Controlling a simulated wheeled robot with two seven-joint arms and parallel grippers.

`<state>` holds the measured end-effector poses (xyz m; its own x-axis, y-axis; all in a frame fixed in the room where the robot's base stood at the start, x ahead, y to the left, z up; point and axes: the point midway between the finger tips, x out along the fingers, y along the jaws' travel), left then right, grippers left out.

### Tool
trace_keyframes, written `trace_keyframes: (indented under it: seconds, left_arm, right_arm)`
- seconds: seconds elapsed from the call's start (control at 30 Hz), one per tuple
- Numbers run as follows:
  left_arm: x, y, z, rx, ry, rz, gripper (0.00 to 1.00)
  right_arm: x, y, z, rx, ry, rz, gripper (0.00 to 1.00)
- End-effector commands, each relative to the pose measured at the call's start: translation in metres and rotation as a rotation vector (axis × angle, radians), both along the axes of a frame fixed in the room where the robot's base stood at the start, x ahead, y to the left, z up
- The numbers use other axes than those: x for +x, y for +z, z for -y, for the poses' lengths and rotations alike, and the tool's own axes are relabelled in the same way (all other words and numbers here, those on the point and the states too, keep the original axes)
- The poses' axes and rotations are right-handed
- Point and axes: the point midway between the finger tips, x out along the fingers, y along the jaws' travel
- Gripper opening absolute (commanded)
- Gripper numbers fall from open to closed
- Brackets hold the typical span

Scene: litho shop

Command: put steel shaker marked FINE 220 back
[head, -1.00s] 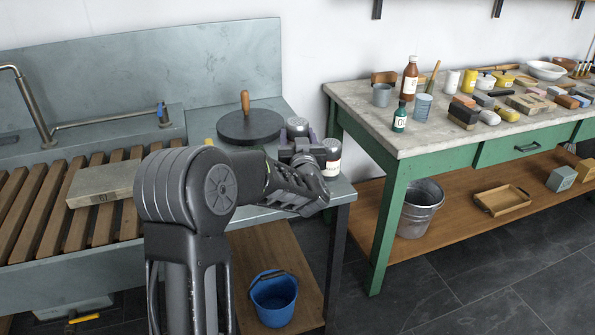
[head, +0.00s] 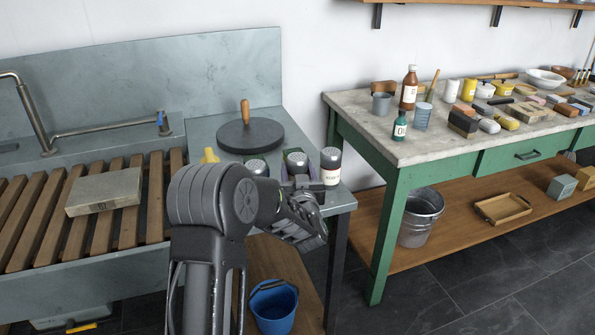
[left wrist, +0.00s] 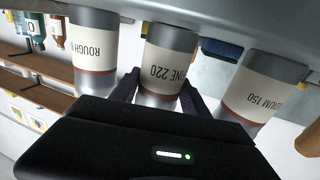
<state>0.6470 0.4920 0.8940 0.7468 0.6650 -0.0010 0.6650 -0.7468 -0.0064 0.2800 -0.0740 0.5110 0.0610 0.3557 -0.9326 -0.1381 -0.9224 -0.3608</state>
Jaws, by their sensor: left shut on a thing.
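The steel shaker marked FINE 220 (left wrist: 168,62) is between the two fingers of my left gripper (left wrist: 160,95), which is shut on it. In the head view this shaker (head: 297,161) is the middle one of three in a row on the grey counter. It looks upright, its base about level with its neighbours'; I cannot tell if it touches the counter. The ROUGH shaker (left wrist: 95,45) stands on one side, at the right in the head view (head: 330,163). The shaker marked 150 (left wrist: 262,88) stands on the other, at the left in the head view (head: 256,168). My right gripper is not seen.
A round dark disc (head: 262,136) with a wooden handle lies behind the row, and a small yellow thing (head: 209,155) is to the left. The slatted sink (head: 127,225) bears a stone slab (head: 105,190). A green-legged bench (head: 385,215) full of tools stands to the right.

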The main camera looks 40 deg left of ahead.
Motion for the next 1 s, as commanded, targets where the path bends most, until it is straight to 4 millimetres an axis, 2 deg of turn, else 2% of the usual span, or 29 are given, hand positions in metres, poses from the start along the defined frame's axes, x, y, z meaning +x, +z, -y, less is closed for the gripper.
trace_keyframes:
  seconds: [0.27, 0.3, 0.53, 0.9, 1.0]
  left_arm:
    - [0.0002, -0.0022, -0.0002, 0.001, 0.000, 0.003, 0.05]
    - [-0.0001, -0.0023, -0.0002, 0.001, 0.000, 0.001, 0.56]
    - [-0.0001, -0.0018, -0.0002, 0.001, 0.000, 0.001, 0.74]
    - [0.0000, 0.0025, -0.0002, 0.001, 0.000, 0.001, 0.76]
    - [-0.0059, 0.0007, 0.0057, 0.000, -0.001, 0.000, 0.76]
  right_arm:
    - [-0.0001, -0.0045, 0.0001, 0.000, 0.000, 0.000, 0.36]
    - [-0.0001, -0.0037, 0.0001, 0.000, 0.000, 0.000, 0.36]
    - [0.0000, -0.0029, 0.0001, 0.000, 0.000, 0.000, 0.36]
    - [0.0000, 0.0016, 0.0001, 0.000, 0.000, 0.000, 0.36]
    - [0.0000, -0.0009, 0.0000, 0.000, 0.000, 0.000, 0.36]
